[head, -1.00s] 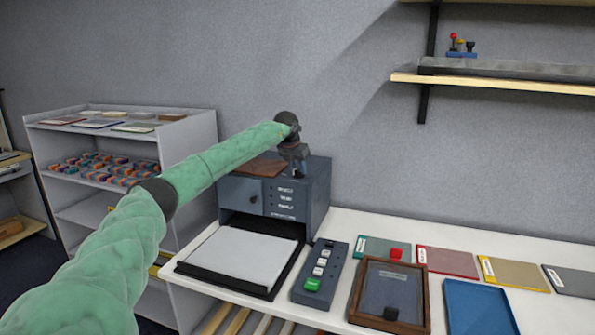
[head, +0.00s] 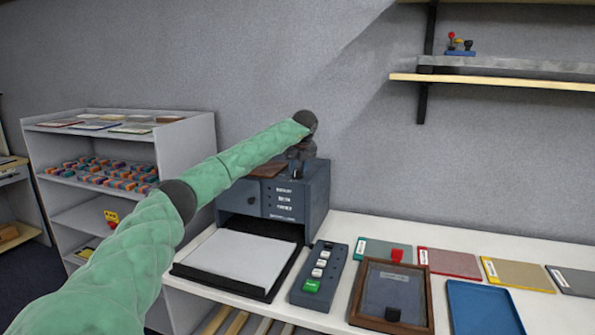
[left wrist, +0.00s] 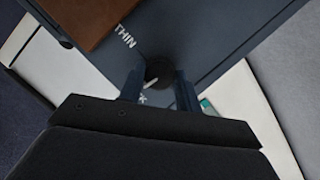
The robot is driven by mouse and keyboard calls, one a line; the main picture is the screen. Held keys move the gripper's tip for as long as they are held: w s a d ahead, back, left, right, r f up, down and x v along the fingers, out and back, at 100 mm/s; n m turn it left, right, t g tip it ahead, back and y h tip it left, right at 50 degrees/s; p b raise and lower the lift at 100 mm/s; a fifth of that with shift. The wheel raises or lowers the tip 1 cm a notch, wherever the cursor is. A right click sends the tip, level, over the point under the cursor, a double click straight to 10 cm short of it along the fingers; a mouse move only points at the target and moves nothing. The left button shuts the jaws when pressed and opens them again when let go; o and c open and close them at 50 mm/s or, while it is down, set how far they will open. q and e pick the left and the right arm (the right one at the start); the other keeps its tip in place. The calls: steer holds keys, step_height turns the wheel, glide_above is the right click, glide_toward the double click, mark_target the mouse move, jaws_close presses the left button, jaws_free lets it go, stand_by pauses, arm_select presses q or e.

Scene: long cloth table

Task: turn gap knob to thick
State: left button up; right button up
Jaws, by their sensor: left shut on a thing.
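The blue-grey machine (head: 318,190) stands on the white table against the wall. In the left wrist view its top panel (left wrist: 205,35) carries the word THIN and a dark round knob (left wrist: 162,70) with a white pointer mark. The pointer is turned away from THIN, toward a lower label mostly hidden by my gripper; only a letter like K shows. My left gripper (left wrist: 159,84) is shut on the knob, one finger on each side. In the head view my left gripper (head: 297,162) is over the machine's top, and the knob is hidden there. My right gripper is not in view.
A white sheet (head: 240,259) lies on a black tray before the machine. To its right are a button panel (head: 320,272) with a green button, a wood-framed box (head: 391,290), a blue tray (head: 480,312) and coloured plates. A shelf (head: 500,82) hangs at upper right.

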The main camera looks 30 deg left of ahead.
arm_select(q)
steer(key=shift+n+y, duration=0.3)
steer(key=shift+n, duration=0.6)
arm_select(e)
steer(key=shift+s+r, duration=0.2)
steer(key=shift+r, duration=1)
arm_select(q)
steer(key=o, duration=1)
steer(key=shift+g, duration=0.3)
steer(key=shift+c, duration=0.2)
steer(key=shift+r, duration=0.1)
steer(key=shift+d+r+b, duration=0.15)
steer(key=shift+r+b, duration=0.05)
steer(key=shift+b, duration=0.2)
steer(key=shift+b+v, duration=0.3)
steer(key=shift+v, duration=0.65)
steer(key=shift+b+v, duration=0.6)
steer(key=shift+v, duration=2)
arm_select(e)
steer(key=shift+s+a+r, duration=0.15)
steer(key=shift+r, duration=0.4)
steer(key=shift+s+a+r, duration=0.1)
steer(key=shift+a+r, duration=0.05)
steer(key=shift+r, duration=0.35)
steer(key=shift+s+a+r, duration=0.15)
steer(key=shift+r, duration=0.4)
